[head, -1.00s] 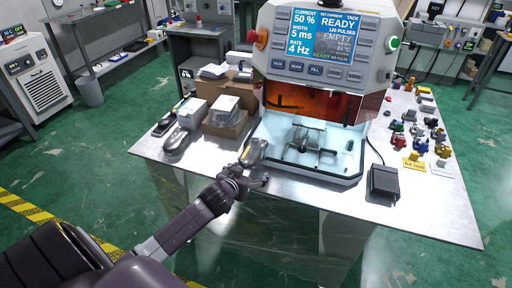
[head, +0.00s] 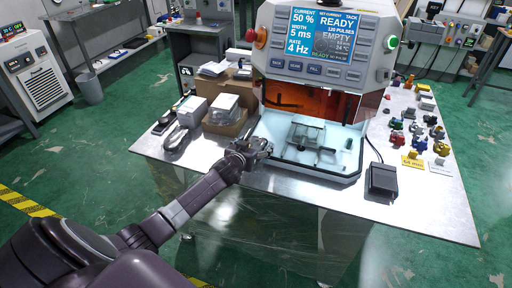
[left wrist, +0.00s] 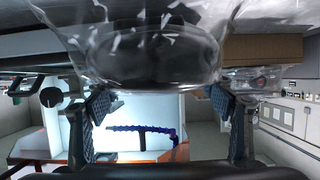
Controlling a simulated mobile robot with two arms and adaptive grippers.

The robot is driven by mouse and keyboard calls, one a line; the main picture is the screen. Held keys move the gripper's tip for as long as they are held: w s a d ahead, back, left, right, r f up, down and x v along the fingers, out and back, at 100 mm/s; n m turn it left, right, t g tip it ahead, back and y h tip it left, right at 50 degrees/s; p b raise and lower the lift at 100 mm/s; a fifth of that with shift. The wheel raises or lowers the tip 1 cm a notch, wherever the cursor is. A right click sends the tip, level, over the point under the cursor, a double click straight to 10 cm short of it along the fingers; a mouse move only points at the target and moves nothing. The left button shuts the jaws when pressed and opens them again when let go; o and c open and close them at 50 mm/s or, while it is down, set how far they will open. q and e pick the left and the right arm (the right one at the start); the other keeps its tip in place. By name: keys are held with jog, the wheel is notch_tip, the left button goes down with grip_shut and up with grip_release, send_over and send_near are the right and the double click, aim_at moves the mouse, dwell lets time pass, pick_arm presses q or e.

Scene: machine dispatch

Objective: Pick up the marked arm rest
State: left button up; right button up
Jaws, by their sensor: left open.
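My left gripper (head: 255,147) is open at the machine's front left corner. Its two spread fingers (left wrist: 160,115) show in the left wrist view, with nothing between their tips. My right gripper is not in view.
The welding machine (head: 325,45) stands on the metal table (head: 420,205), with a fixture (head: 306,136) in its lit tray. Cartons (head: 226,120) stand left of the gripper. A black pedal-like box (head: 382,180) and several small coloured parts lie to the right. The table's front right is clear.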

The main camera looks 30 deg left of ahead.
pick_arm(q)
jog(key=shift+w+a+f, duration=0.1)
jog(key=shift+w+f, duration=0.15)
jog(key=shift+w, duration=0.25)
jog(key=c, duration=1.4)
